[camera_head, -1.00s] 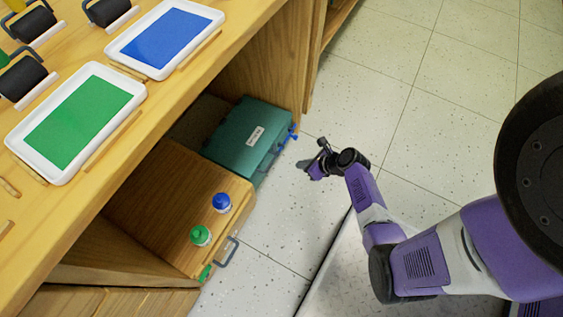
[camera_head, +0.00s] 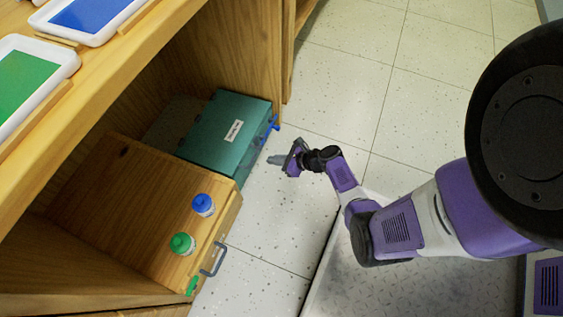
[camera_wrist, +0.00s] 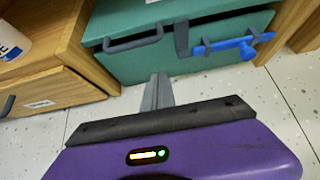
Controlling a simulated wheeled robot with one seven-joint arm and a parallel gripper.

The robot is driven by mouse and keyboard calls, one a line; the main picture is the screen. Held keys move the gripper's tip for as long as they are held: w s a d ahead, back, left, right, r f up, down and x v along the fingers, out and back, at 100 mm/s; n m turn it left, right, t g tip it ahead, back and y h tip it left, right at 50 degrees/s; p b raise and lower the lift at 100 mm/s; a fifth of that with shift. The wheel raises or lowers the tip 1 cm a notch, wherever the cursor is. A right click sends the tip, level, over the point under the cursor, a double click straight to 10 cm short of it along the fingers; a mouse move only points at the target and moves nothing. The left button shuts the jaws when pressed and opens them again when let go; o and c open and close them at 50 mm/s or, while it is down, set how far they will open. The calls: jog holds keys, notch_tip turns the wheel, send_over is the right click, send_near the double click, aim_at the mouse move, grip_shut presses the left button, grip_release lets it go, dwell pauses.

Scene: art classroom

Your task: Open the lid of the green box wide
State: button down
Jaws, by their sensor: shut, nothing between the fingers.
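The green box (camera_head: 227,134) stands under the table, beside a wooden drawer box, with its lid down and a white label on top. In the wrist view the green box (camera_wrist: 150,61) shows its front, with a grey handle (camera_wrist: 132,41) at left and a blue bolt-like latch (camera_wrist: 230,47) at right on a grey bracket. The latch also shows in the head view (camera_head: 270,128) at the box's right edge. My gripper (camera_head: 273,160) is over the floor, in front of the box and apart from it. In the wrist view its fingers (camera_wrist: 158,80) are shut and empty, pointing at the box front.
The wooden drawer box (camera_head: 122,200) is left of the green box, with a blue-capped bottle (camera_head: 203,205) and a green-capped bottle (camera_head: 182,244) on top. The wooden table (camera_head: 75,105) overhangs both. The floor (camera_head: 270,215) in front is clear.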

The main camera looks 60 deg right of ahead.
jog(key=shift+w+a+r+b, duration=0.15)
jog(key=shift+w+r, duration=0.3)
jog(key=shift+w, duration=0.6)
jog(key=shift+w+d+r+b, duration=0.1)
jog(key=shift+w+r+b, duration=0.25)
jog(key=shift+w, duration=0.65)
jog(key=shift+r+p, duration=0.2)
jog(key=shift+p, duration=0.1)
